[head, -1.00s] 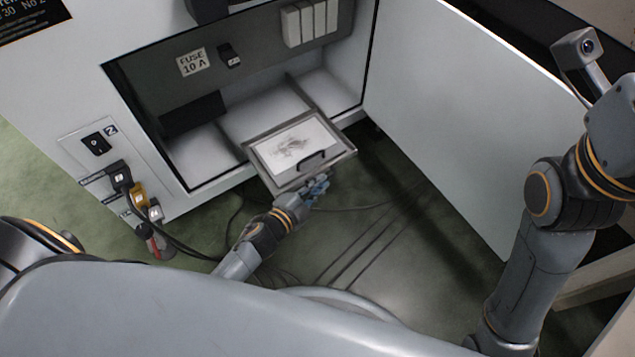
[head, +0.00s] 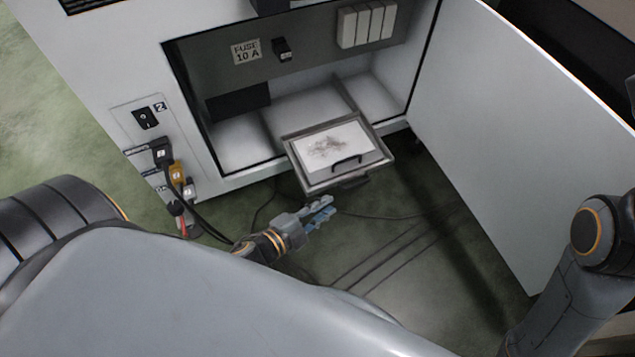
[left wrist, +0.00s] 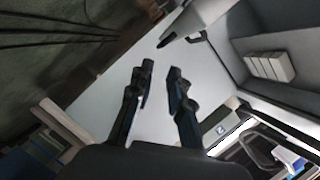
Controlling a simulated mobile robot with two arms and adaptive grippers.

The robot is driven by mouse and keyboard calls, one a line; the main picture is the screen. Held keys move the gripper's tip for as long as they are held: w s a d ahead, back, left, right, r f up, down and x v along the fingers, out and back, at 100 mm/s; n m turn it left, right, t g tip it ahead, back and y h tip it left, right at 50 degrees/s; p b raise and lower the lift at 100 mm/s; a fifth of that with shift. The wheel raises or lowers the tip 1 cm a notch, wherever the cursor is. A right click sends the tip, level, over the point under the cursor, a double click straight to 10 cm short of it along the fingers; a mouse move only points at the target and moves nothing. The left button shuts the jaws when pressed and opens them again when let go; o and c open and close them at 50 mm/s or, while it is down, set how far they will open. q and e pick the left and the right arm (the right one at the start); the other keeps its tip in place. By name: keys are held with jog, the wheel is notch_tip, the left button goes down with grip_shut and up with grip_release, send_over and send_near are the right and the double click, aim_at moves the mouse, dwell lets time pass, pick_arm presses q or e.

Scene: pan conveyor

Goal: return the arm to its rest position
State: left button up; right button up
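My left gripper (head: 319,214) is below and in front of the pulled-out tray (head: 302,184), with floor showing between them. Its light blue fingers hold nothing. In the left wrist view the two dark fingers of my left gripper (left wrist: 161,70) stand apart with an empty gap, a pale panel behind them. The tray has a black handle (head: 347,160) and a grey smudge on its white surface. My right arm (head: 590,250) shows at the right edge; its gripper is out of the picture.
The tray juts from an open white cabinet (head: 130,70). Its door (head: 520,120) stands open at the right. Cables with plugs (head: 163,153) hang at the left, below a switch (head: 145,117). More cables lie on the green floor (head: 400,215).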

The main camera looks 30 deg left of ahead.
pick_arm(q)
jog(key=shift+v, duration=1.05)
